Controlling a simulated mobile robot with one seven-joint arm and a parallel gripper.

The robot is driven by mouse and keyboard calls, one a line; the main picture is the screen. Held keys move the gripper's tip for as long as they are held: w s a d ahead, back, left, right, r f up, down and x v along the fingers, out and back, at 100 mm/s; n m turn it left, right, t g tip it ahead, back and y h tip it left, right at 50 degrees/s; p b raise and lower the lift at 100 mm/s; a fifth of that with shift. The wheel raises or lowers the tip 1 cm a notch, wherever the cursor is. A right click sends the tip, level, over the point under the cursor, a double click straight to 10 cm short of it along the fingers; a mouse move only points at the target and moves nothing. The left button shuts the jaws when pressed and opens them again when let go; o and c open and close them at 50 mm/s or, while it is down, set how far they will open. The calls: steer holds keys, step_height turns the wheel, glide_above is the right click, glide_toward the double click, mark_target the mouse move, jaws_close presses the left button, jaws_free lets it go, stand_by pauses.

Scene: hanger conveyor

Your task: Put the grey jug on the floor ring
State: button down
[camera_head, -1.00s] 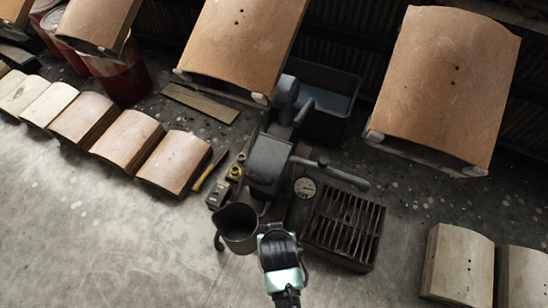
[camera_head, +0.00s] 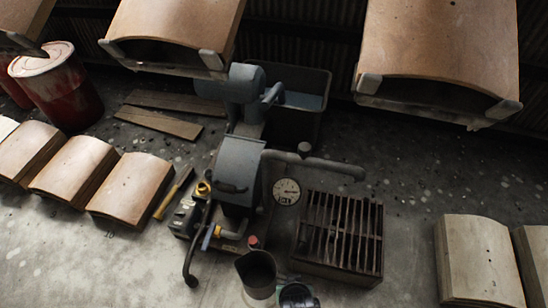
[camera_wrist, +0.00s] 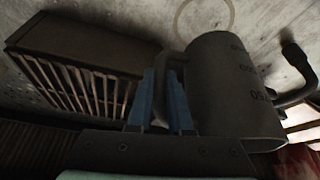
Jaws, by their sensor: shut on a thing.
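The grey jug (camera_head: 257,273) is at the bottom middle of the head view, with its open top showing. In the wrist view the jug (camera_wrist: 232,95) fills the right middle, with dark markings on its side. My gripper (camera_wrist: 160,95) is shut on the jug's handle, with its blue fingers on either side of it. In the head view my gripper (camera_head: 298,294) is just right of the jug, partly cut off by the frame. Part of the floor ring (camera_wrist: 177,19), a thin pale-brown outline, shows beyond the jug in the wrist view. I cannot make the ring out in the head view.
A grey pump machine (camera_head: 238,170) with a hose (camera_head: 190,265) and a gauge (camera_head: 286,191) stands behind the jug. A slatted dark crate (camera_head: 340,238) is to its right. Tile stacks (camera_head: 130,190) stand left and right (camera_head: 480,262). Large tiles hang overhead. Floor at lower left is open.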

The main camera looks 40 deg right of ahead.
step_height(320, 180, down, 10)
steer(key=b, duration=0.7)
steer(key=shift+b, duration=0.35)
steer(key=shift+f, duration=0.1)
steer(key=c, duration=0.8)
jaws_free()
steer(key=shift+c, duration=0.2)
steer(key=shift+r, duration=0.3)
steer(key=p+v, duration=0.8)
steer(key=v, duration=0.3)
steer(key=shift+a+r+p, duration=0.15)
steer(key=shift+r+p, duration=0.2)
